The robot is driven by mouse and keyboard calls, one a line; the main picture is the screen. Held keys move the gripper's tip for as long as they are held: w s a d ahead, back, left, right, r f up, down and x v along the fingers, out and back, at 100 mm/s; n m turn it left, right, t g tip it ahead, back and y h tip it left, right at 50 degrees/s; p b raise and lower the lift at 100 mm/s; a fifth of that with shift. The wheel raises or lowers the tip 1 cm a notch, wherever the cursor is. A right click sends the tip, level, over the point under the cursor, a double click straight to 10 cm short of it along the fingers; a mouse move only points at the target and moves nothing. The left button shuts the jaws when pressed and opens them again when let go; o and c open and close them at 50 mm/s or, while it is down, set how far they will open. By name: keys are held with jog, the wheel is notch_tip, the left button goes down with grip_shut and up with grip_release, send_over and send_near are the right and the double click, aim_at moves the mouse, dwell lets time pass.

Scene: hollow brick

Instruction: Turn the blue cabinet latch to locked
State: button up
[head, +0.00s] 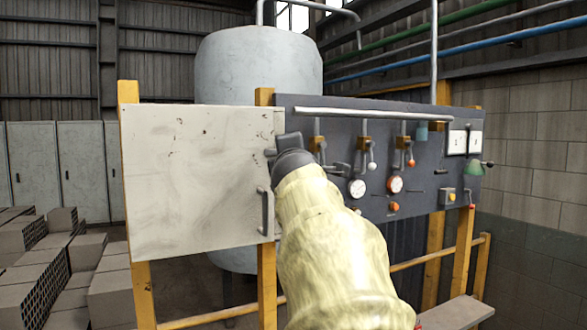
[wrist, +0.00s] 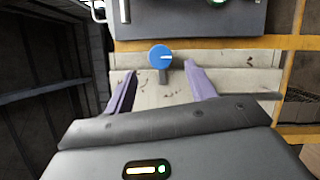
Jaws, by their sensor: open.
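The blue latch (wrist: 160,56) is a round knob with a short white line pointing to the right in the wrist view. A grey piece shows just below it. My gripper (wrist: 159,69) is open, with one purple-grey finger on each side of the latch and a gap to both. In the head view my gripper (head: 279,147) is at the cabinet's right edge and hides the latch.
A vertical grey door handle (head: 265,212) is below my gripper. A dark panel (head: 340,200) with gauges, levers and knobs adjoins on the right. Yellow posts (head: 266,280) carry both. Stacked bricks (head: 35,270) are at the lower left.

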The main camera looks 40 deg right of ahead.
jog(key=b+v, duration=0.6)
jog(key=v, duration=0.5)
jog(key=shift+b, duration=0.35)
jog(key=shift+f, duration=0.1)
